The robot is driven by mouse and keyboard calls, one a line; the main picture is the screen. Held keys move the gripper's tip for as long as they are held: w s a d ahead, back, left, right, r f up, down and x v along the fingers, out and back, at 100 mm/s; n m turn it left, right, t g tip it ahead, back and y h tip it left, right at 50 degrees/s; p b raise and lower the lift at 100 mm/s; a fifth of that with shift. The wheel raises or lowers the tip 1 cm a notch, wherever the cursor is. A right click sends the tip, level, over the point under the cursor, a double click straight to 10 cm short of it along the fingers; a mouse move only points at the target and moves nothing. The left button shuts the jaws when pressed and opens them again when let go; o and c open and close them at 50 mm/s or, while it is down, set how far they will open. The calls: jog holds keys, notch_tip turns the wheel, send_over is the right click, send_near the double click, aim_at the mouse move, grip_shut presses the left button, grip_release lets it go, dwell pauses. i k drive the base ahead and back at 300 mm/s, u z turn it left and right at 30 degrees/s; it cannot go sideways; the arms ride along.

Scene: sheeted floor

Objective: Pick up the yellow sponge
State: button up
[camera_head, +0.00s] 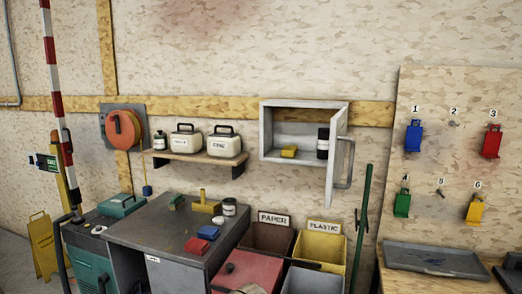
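A small yellow block (289,151), which looks like the yellow sponge, lies on the floor of an open grey wall cabinet (270,135). It sits left of a dark jar with a white label (323,143). The cabinet door (339,160) is swung open to the right and has a grey handle. Another yellow item (207,206) with an upright part stands on the grey desk and looks like a different kind of object.
The grey desk (150,234) holds blue and red items and a white jar. Paper (268,238) and plastic (320,247) bins stand below the cabinet, with a green pole (363,222) to the right. A shelf (195,160) with containers is left of the cabinet.

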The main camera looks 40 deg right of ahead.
aim_at(289, 151)
jog(key=i, duration=0.85)
jog(key=z, duration=0.75)
jog(key=i, duration=0.5)
jog(key=z, duration=0.25)
